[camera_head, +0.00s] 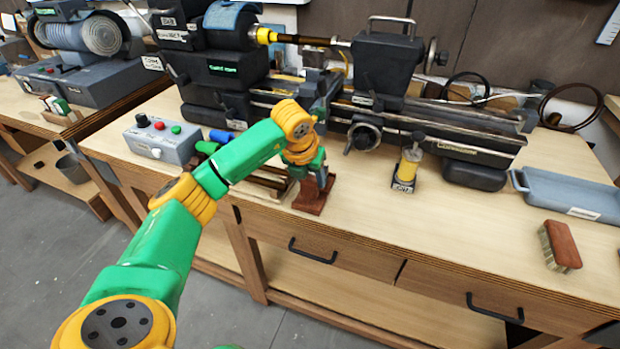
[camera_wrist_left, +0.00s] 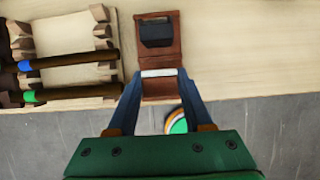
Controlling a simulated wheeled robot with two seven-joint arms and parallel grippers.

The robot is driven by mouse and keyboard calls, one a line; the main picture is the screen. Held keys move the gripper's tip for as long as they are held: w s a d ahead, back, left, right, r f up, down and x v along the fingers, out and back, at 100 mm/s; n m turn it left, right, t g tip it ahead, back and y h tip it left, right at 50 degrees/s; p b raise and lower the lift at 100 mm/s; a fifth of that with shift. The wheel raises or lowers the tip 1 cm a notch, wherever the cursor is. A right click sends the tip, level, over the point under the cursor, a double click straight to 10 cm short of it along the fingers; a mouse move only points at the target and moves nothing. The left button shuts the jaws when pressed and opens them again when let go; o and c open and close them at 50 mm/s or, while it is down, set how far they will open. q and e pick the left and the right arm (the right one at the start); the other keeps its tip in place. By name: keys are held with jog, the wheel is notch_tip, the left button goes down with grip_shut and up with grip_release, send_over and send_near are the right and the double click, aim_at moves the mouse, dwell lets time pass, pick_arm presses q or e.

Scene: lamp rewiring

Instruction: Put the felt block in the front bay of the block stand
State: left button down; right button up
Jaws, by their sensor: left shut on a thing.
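The block stand (camera_head: 311,203) is a red-brown wooden piece near the front edge of the workbench. In the left wrist view the stand (camera_wrist_left: 159,58) has a dark block (camera_wrist_left: 157,33) in its far part. My left gripper (camera_wrist_left: 160,74) is shut on a pale grey-white piece, which looks like the felt block (camera_wrist_left: 159,73), seen nearly edge-on. The gripper is over the stand's near part. I cannot tell whether the block sits in the front bay or is just above it. In the head view my left gripper (camera_head: 315,172) hides the block. My right gripper is not in view.
A wooden rack (camera_wrist_left: 75,76) with dark rods is close left of the stand. A grey button box (camera_head: 162,140) is farther left. The lathe (camera_head: 390,95) stands behind. A small yellow bottle (camera_head: 409,165), a brush (camera_head: 560,246) and a blue-grey tray (camera_head: 570,193) are to the right.

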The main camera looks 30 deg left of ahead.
pick_arm(q)
jog(key=shift+f, duration=0.95)
jog(key=shift+c, duration=1.5)
grip_release()
jog(key=shift+r, duration=0.1)
jog(key=v, duration=1.2)
jog(key=shift+b, duration=0.45)
jog(key=shift+s, duration=0.1)
